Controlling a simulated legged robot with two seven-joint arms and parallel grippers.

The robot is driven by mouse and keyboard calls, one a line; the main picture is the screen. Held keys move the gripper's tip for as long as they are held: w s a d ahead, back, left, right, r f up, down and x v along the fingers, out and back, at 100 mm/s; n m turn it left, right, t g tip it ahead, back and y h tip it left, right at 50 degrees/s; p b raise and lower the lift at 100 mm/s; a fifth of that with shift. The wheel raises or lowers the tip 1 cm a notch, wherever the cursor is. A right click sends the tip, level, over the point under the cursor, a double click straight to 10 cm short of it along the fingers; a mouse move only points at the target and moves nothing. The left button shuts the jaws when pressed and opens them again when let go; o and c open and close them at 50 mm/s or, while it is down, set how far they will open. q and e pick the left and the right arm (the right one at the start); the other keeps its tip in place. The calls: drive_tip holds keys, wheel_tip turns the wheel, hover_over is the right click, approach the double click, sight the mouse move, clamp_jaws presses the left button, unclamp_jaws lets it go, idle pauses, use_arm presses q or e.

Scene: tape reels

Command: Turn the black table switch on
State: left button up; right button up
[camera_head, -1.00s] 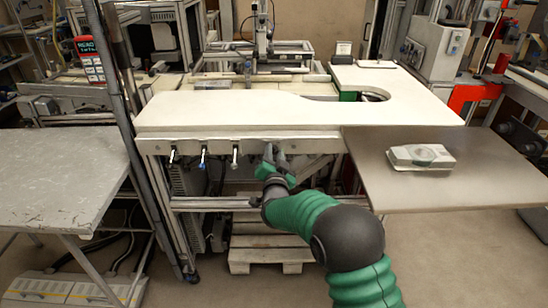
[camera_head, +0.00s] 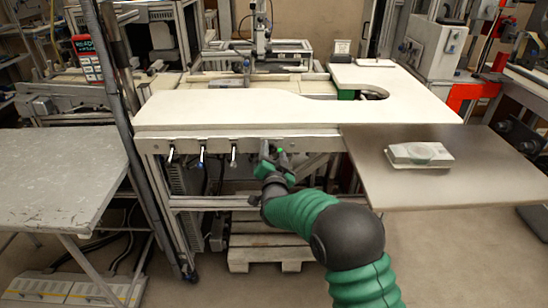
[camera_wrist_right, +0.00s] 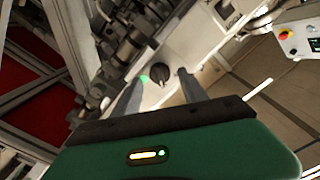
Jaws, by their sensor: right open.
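The black table switch (camera_wrist_right: 159,77) is a round dark knob on the pale front rail of the table. In the right wrist view it lies between and just beyond the tips of my right gripper (camera_head: 273,155). The fingers are apart and hold nothing; I cannot tell whether either one touches the knob. A green light (camera_head: 280,152) glows beside the gripper and also shows left of the knob in the wrist view (camera_wrist_right: 144,79). In the head view the gripper hides the knob. My left gripper is not in view.
The white table (camera_head: 220,110) stands above the gripper. Several small levers (camera_head: 202,157) stick out of its front rail to the left. A grey side board (camera_head: 470,185) with a pale box (camera_head: 419,154) juts out at right. A wooden pallet (camera_head: 265,245) lies below.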

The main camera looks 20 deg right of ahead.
drive_tip(key=p+v, duration=0.1)
drive_tip(key=v, duration=1.5)
drive_tip(key=shift+s+p, duration=0.3)
drive_tip(key=shift+p, duration=0.05)
drive_tip(key=shift+a, duration=0.15)
